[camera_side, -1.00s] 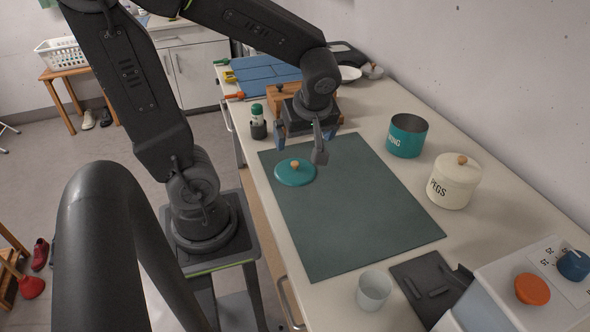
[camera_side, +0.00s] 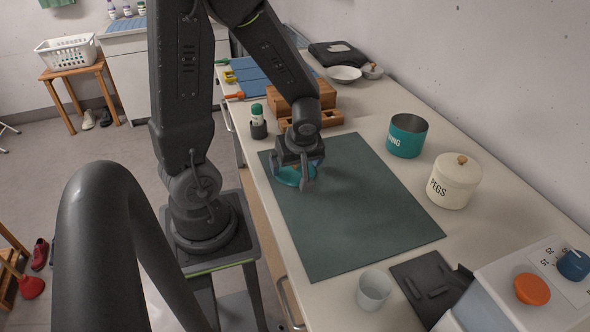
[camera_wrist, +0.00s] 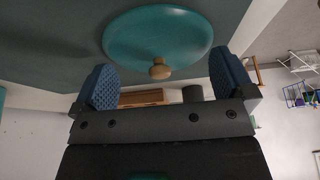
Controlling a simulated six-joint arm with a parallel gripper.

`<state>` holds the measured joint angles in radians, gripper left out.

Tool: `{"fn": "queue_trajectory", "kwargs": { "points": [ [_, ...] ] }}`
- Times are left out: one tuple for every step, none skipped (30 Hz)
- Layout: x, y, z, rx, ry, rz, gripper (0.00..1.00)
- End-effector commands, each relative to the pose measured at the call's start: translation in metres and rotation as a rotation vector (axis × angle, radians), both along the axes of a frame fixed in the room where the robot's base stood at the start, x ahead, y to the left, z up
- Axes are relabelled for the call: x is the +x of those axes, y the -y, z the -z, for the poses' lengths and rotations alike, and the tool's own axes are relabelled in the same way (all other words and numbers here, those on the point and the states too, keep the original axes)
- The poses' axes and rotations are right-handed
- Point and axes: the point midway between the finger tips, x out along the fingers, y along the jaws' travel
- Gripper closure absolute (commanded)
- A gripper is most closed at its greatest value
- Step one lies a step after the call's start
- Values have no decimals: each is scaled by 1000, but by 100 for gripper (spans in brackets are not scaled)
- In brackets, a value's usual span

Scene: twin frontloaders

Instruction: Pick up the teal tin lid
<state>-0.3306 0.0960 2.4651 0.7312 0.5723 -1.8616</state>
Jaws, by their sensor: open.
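The teal tin lid (camera_side: 287,178) lies on the dark green mat (camera_side: 360,215) near its far left corner. In the wrist view the lid (camera_wrist: 150,32) shows its round top and a wooden knob (camera_wrist: 160,70). My gripper (camera_side: 292,184) is open and hangs right over the lid, covering part of it in the side view. In the wrist view the blue finger pads (camera_wrist: 165,82) stand apart, one on each side of the knob. I cannot tell whether a finger touches the lid.
An open teal tin (camera_side: 407,136) and a cream lidded PEGS tin (camera_side: 453,182) stand right of the mat. A wooden block (camera_side: 318,95) and a green-capped bottle (camera_side: 258,120) stand behind it. A pale cup (camera_side: 373,290) stands in front. Most of the mat is clear.

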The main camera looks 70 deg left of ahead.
Motion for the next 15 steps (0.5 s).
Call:
{"fn": "queue_trajectory", "kwargs": {
  "points": [
    [0, 0, 1, 0, 0, 0, 0],
    [0, 0, 1, 0, 1, 0, 0],
    [0, 0, 0, 0, 1, 0, 0],
    [0, 0, 0, 0, 1, 0, 0],
    [0, 0, 0, 0, 1, 0, 0],
    [0, 0, 0, 0, 1, 0, 1],
    [0, 0, 0, 0, 1, 0, 4],
    [0, 0, 0, 0, 1, 0, 7],
    [0, 0, 0, 0, 1, 0, 11],
    [0, 0, 0, 0, 1, 0, 13],
    [0, 0, 0, 0, 1, 0, 16],
    [0, 0, 0, 0, 1, 0, 20],
    [0, 0, 0, 0, 1, 0, 23],
    [0, 0, 0, 0, 1, 0, 26],
    [0, 0, 0, 0, 1, 0, 30]
  ]
}}
